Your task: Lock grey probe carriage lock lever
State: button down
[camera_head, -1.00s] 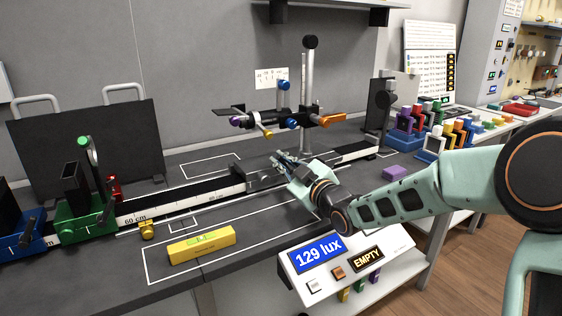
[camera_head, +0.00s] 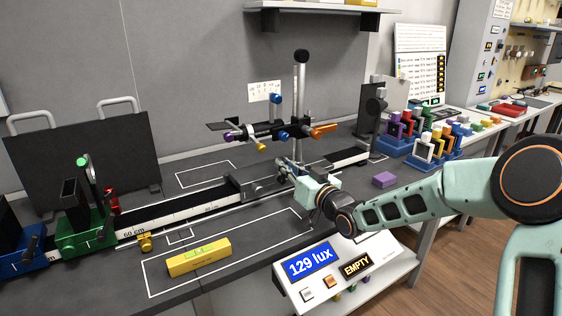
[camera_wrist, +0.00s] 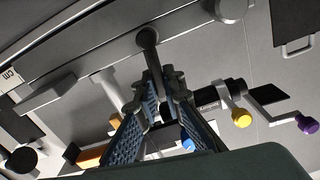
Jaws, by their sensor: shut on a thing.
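The grey probe carriage (camera_head: 256,187) sits on the black rail with the white scale. My gripper (camera_head: 284,170) is at the carriage's right end, reaching in from the right. In the wrist view, the dark grey lever (camera_wrist: 148,42) with a rounded end runs from the carriage down between my fingertips (camera_wrist: 157,86). The fingers, with blue ribbed pads, are closed around its lower part. The gripped part is mostly hidden by the fingers. In the head view, my gripper hides the lever, so its angle is hard to tell there.
An upright post (camera_head: 300,90) with coloured-knob clamps stands just behind my gripper. A green carriage (camera_head: 86,232) is farther left on the rail. A yellow level (camera_head: 198,257) and a purple block (camera_head: 384,180) lie on the bench. A lux display (camera_head: 310,264) reads 129 lux, beside EMPTY.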

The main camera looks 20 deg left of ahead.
jog(key=shift+w+d+f+m+p, duration=0.15)
jog(key=shift+w+d+m+p, duration=0.2)
jog(key=shift+m, duration=0.55)
jog(key=shift+w+d+f+m+p, duration=0.2)
jog(key=shift+m+p, duration=0.3)
jog(key=shift+m, duration=0.4)
jog(key=shift+w+d+f+m+p, duration=0.1)
jog(key=shift+w+d+m+p, duration=0.2)
jog(key=shift+m, duration=0.6)
jog(key=shift+a+f, duration=0.1)
jog(key=c, duration=2.3)
grip_release()
jog(key=v, duration=1.2)
